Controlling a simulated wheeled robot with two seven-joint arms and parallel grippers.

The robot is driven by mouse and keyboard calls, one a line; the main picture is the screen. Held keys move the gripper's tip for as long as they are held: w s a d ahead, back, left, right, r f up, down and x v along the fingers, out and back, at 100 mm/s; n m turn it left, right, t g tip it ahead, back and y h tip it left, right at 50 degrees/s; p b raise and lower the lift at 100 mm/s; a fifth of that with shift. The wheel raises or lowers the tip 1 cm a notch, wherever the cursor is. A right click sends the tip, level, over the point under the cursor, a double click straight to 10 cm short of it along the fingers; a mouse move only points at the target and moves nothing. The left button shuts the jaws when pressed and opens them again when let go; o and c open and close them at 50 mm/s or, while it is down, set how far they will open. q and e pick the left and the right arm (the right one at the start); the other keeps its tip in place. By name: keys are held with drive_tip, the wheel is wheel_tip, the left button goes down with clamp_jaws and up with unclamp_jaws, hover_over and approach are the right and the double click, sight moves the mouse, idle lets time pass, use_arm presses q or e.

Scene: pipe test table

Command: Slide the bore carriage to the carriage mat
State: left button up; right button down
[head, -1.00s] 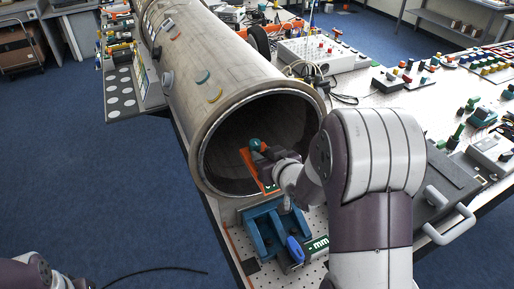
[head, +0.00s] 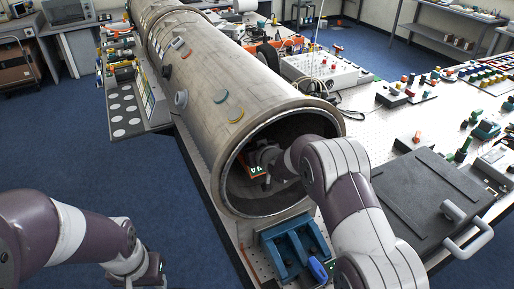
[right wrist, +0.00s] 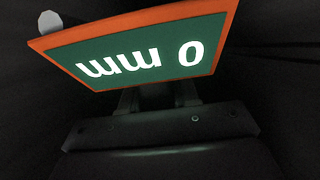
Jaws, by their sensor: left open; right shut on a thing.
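The bore carriage shows as an orange-framed green plate (head: 256,170) just inside the near mouth of the big pipe (head: 222,105). In the right wrist view the plate (right wrist: 150,50) fills the upper middle, tilted, with "0 mm" upside down. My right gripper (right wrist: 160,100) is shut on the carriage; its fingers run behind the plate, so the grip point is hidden. My right arm reaches into the pipe mouth. My left gripper (head: 152,272) is open and empty, low over the floor at the bottom left. I cannot make out the carriage mat.
A blue clamp block (head: 290,248) stands below the pipe mouth, with a blue-handled tool (head: 318,269) beside it. A black case (head: 432,195) with a grey handle lies to the right. The pipe wall closely surrounds my right wrist. Open blue floor lies left.

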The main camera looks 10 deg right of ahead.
drive_tip(key=shift+s+d, duration=0.15)
drive_tip(key=shift+s, duration=0.2)
drive_tip(key=s+d, duration=0.3)
drive_tip(key=s, duration=0.7)
drive_tip(key=s+d, duration=0.4)
drive_tip(key=s, duration=0.5)
drive_tip(key=s+d+p, duration=0.1)
drive_tip(key=s+d, duration=0.2)
drive_tip(key=s, duration=0.7)
drive_tip(key=shift+s+d, duration=0.35)
drive_tip(key=shift+d, duration=0.05)
